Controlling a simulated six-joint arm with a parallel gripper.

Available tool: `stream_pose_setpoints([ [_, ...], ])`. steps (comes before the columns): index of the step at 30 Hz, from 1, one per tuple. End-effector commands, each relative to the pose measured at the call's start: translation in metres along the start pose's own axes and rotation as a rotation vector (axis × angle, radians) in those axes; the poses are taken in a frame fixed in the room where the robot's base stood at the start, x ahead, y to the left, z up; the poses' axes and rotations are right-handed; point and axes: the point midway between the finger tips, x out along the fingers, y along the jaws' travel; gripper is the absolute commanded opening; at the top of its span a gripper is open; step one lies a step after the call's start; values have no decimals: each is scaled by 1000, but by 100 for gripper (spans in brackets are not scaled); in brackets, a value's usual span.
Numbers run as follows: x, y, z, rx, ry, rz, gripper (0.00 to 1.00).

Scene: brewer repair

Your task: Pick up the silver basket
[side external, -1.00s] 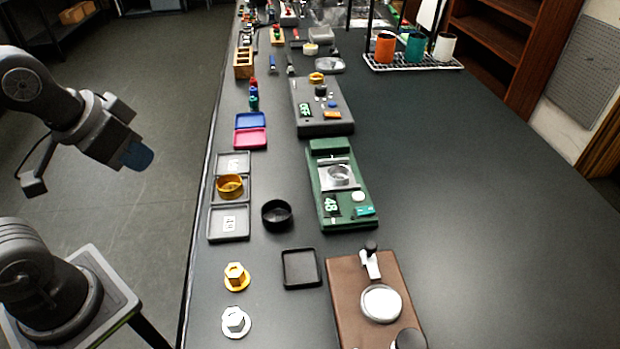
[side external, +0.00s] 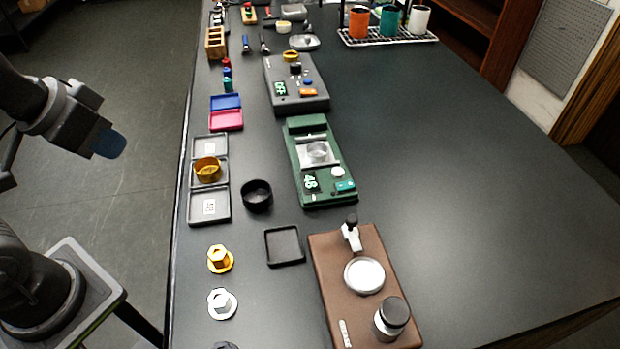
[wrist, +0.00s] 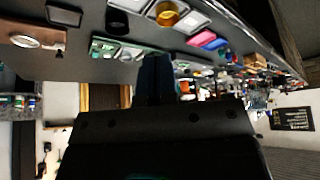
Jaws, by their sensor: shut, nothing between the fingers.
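The silver basket (side external: 317,150), a small round metal cup, sits on the silver plate of the green device (side external: 322,180) in the side view. My gripper (side external: 108,143), with blue fingers, hangs over the floor left of the table, well apart from the basket. It is shut and empty. In the wrist view the blue fingers (wrist: 155,80) are close together, with the green device (wrist: 103,48) beyond them in an upside-down scene.
A gold basket (side external: 207,169) sits in a grey tray (side external: 209,208) near the table's left edge. A black ring (side external: 257,196) stands between the trays and the green device. A brown board (side external: 330,290) lies in front. The table's right side is clear.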

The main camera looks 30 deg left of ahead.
Motion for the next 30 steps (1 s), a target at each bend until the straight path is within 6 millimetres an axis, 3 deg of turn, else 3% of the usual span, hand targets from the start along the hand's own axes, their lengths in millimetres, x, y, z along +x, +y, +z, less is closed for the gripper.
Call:
stream_pose_setpoints([
  [4,0,0,0,0,0,0,0],
  [27,0,0,0,0,0,0,74],
  [30,0,0,0,0,0,0,79],
])
